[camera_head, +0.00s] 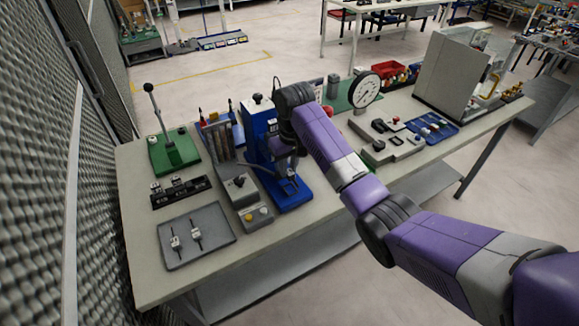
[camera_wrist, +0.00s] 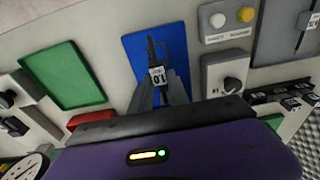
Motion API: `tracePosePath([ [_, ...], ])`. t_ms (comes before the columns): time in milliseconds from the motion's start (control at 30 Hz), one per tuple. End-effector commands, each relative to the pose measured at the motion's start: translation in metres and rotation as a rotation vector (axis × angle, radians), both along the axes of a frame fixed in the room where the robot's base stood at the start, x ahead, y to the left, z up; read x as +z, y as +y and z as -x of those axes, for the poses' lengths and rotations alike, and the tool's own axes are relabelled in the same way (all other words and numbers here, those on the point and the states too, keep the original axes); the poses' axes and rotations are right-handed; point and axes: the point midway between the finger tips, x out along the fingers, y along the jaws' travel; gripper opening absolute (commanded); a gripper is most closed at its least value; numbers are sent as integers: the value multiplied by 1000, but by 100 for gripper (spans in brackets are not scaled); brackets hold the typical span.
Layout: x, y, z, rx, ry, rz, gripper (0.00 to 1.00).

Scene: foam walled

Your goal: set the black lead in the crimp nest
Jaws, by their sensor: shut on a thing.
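My gripper (camera_wrist: 160,95) is shut on a lead (camera_wrist: 157,75) with a white tag that reads 1.0 or 10 and a dark end pointing away from the fingers. The held lead is over the blue base of the bench press (camera_wrist: 133,55). In the head view my gripper (camera_head: 287,168) is low in front of the blue press (camera_head: 262,122), above its base. A small dark fitting, perhaps the crimp nest (camera_head: 289,184), shows on that base. I cannot tell whether the lead touches it. The lead itself is not clear in the head view.
A grey tray (camera_head: 215,256) with two tagged leads lies at the bench's front left. A grey control box (camera_head: 243,196) with a knob stands left of the press. A green lever stand (camera_head: 172,158) is farther left. A dial gauge (camera_head: 363,91) stands right of my arm.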

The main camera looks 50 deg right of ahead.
Motion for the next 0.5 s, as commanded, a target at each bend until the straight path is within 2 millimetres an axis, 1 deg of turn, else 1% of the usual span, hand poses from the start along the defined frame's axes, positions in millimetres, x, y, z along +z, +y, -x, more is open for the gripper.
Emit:
tracePosePath([
  [400,3,1,1,-1,2,-2,0],
  [500,-8,1,1,-1,1,-1,0],
])
